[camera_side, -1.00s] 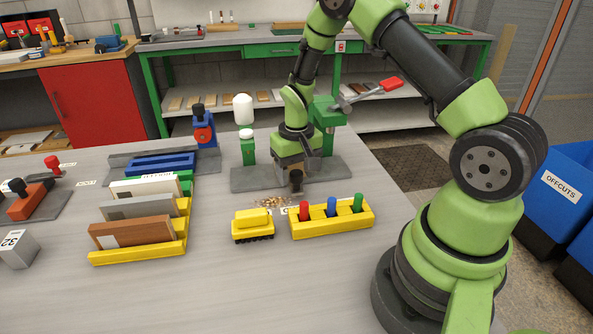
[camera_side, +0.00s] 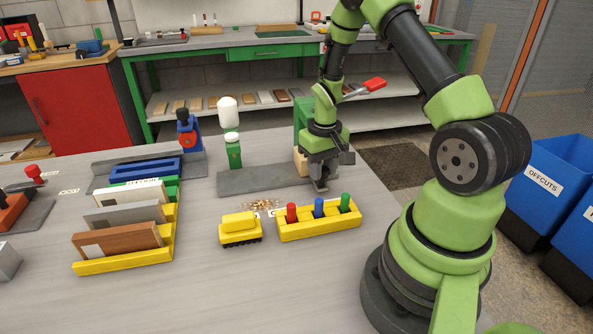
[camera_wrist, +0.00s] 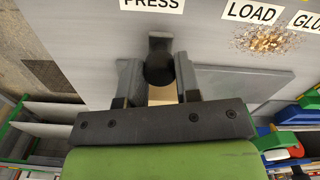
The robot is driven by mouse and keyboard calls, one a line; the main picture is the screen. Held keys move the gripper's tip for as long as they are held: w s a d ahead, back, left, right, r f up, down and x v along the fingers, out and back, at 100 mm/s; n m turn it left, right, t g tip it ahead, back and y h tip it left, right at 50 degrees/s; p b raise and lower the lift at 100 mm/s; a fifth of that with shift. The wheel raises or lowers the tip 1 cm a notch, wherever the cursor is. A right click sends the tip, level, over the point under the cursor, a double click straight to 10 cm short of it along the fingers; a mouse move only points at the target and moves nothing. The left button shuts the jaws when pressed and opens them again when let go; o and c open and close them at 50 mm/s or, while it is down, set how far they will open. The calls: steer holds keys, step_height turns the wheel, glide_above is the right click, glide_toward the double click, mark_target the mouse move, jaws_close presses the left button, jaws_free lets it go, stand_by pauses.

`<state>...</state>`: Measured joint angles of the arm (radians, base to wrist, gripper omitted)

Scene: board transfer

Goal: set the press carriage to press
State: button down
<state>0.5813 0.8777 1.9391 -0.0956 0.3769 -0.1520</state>
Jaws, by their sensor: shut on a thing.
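The press is a green post (camera_side: 301,113) with a red-handled lever (camera_side: 374,84), at the right end of a grey base plate (camera_side: 240,181). My gripper (camera_side: 321,186) is down at that right end, in front of the post. In the wrist view my gripper (camera_wrist: 158,84) is shut on the carriage's dark knob (camera_wrist: 158,66). Pale wood shows between the fingers and, in the side view, as a tan block (camera_side: 300,161) beside the gripper. The knob is close to the PRESS label (camera_wrist: 152,4); the LOAD label (camera_wrist: 250,11) is farther right. The rest of the carriage is hidden.
Wood chips (camera_side: 262,204) lie in front of the plate. A yellow brush (camera_side: 240,228) and a yellow rack with coloured pegs (camera_side: 320,222) are nearer. Racked boards (camera_side: 118,240) stand left.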

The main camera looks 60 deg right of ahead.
steer(key=shift+s+d, duration=0.6)
steer(key=c, duration=0.8)
jaws_free()
step_height(320, 180, up, 10)
